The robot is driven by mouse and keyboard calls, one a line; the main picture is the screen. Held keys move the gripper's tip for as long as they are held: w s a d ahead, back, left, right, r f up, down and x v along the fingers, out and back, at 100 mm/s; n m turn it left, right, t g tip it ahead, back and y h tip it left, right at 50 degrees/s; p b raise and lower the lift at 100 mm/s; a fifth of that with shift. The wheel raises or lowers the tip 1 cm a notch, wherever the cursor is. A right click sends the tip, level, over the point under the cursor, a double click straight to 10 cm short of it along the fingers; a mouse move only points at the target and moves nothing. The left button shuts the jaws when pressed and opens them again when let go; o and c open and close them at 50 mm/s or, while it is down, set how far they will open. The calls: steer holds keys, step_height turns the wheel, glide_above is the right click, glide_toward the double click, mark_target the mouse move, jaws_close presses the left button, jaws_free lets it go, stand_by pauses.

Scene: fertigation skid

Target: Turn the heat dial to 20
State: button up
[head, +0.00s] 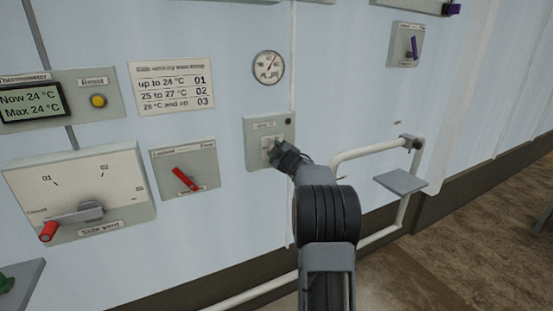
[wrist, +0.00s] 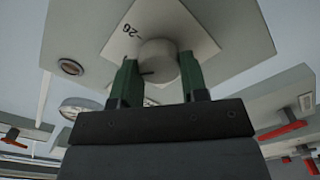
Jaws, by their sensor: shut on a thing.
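The heat dial is a round grey knob (wrist: 158,54) on a pale square plate (wrist: 190,28) in the wrist view. A "20" with a short tick is printed on the plate, up and left of the knob. A short dark line shows on the knob's lower left part. My gripper (wrist: 158,66) has its two green fingers on either side of the knob and is shut on it. In the head view, my gripper (head: 278,150) is at the grey dial box (head: 255,127), hiding most of the knob. The other scale marks are hidden or unreadable.
A round gauge (head: 267,67) hangs above the dial box. A red-handled switch (head: 185,178) and the side vent panel (head: 85,175) are to its left. A pipe rail (head: 370,152) with a small grey shelf (head: 400,181) stands to its right.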

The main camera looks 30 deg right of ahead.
steer(key=n+b, duration=0.5)
steer(key=n, duration=0.3)
steer(key=n+b, duration=0.5)
steer(key=n, duration=0.3)
steer(key=n+b, duration=0.5)
steer(key=n, duration=0.4)
steer(key=shift+d+f, duration=0.15)
steer(key=shift+f, duration=0.2)
steer(key=shift+n, duration=0.3)
steer(key=o, duration=0.9)
steer(key=s, duration=0.4)
steer(key=s+a+b, duration=0.1)
steer(key=s, duration=0.4)
steer(key=s+a+b, duration=0.1)
steer(key=s, duration=0.3)
steer(key=shift+s, duration=0.35)
